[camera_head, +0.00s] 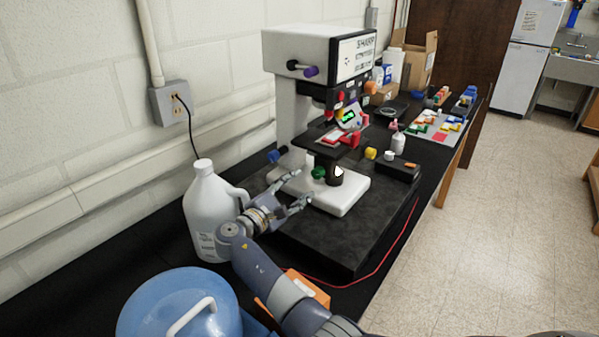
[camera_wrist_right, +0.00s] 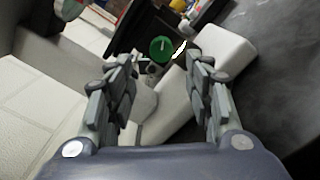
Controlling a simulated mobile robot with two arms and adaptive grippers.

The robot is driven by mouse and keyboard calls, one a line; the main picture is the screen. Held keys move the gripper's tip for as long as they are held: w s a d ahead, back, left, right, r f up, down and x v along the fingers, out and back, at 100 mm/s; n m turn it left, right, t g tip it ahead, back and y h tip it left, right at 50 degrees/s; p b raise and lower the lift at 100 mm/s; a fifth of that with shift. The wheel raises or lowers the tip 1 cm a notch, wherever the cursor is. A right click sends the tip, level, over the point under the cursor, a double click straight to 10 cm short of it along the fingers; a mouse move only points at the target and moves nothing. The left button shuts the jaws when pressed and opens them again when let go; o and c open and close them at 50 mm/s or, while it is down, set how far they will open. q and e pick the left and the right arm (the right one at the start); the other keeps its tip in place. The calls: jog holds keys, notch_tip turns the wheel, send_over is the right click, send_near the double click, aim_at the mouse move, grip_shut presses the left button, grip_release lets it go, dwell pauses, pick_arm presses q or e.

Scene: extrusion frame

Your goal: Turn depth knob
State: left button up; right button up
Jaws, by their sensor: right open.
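A white bench machine (camera_head: 297,113) marked SHARP stands on a dark base, with a white foot (camera_head: 345,197) at its bottom. It carries several coloured knobs: a green one (camera_head: 319,172) low on the front, a blue one (camera_head: 273,156) at the left, and a purple-tipped one (camera_head: 310,71) higher up. I cannot read which is labelled depth. My right gripper (camera_head: 298,190) is open and empty, just left of the foot. In the right wrist view the green knob (camera_wrist_right: 162,48) shows beyond and between my open fingers (camera_wrist_right: 163,62), apart from them. My left gripper is out of view.
A white jug (camera_head: 209,212) stands by the wall, left of my right gripper. A blue lidded container (camera_head: 170,300) is at the near left. A red cable (camera_head: 385,259) runs along the dark base's right side. Small bottles and boxes stand farther back.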

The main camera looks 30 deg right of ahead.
aim_at(315, 175)
jog(key=x, duration=0.1)
jog(key=b+x, duration=0.1)
jog(key=x, duration=0.2)
jog(key=shift+s+d, duration=0.25)
jog(key=shift+d, duration=0.15)
jog(key=shift+b+x, duration=0.6)
jog(key=shift+x, duration=0.45)
jog(key=shift+w+d, duration=0.2)
jog(key=shift+w, duration=0.1)
jog(key=shift+d+r, duration=0.1)
jog(key=c, duration=1)
jog(key=shift+c, duration=0.6)
jog(key=shift+r+n+p, duration=0.1)
jog(key=shift+n+p, duration=0.3)
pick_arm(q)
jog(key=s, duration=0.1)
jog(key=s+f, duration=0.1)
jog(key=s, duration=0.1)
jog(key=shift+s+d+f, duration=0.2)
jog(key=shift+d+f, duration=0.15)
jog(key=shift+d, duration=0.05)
